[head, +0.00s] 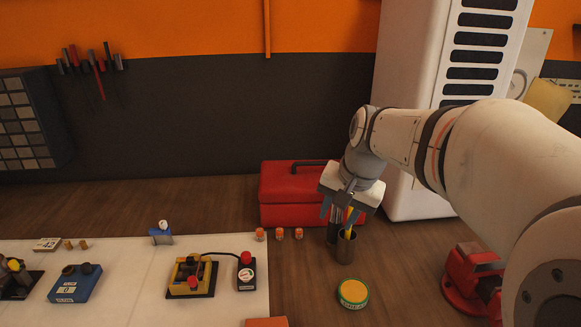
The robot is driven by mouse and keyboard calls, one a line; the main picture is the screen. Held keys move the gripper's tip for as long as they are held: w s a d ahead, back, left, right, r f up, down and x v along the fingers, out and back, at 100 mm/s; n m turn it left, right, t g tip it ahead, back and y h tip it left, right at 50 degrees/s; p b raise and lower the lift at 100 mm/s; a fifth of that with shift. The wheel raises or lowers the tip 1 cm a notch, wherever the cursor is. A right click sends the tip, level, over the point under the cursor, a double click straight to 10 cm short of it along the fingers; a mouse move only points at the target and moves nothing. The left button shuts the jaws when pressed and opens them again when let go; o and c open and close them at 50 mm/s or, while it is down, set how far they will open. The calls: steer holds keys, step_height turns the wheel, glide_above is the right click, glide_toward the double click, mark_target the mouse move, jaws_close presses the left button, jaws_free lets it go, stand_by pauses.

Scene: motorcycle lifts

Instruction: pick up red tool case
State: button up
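The red tool case (283,196) stands on the wooden bench against the dark back wall. It is a closed red box with a dark handle on its lid. My gripper (341,216) hangs pointing down at the case's right end, in front of it in the picture, and hides that end. Its two bluish fingers show apart, with no case part between them. Whether they touch the case cannot be told.
A dark cup (346,246) with tools stands just below my gripper. Small orange-topped pieces (279,234) sit before the case. A yellow-lidded tin (353,292), red vise (468,283) and white board (125,262) with devices lie nearer. A white cabinet (420,100) stands right.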

steer(key=w+r+m+y+p, duration=0.1)
steer(key=w+r+m, duration=0.2)
steer(key=w, duration=0.7)
steer(key=m+y+p, duration=0.2)
steer(key=m+p, duration=0.2)
steer(key=m, duration=0.5)
glide_toward(315, 163)
steer(key=f, duration=0.2)
steer(key=shift+t, duration=0.3)
steer(key=p+x, duration=0.1)
steer(key=x, duration=0.3)
steer(key=a+p+x, duration=0.1)
steer(key=x, duration=0.2)
steer(key=shift+w+r+p, duration=0.25)
steer(key=shift+r+p, duration=0.05)
steer(key=shift+r, duration=0.1)
steer(key=shift+w+a+f, duration=0.1)
steer(key=shift+f, duration=0.15)
steer(key=shift+f, duration=0.3)
steer(key=shift+c, duration=0.3)
jaws_close()
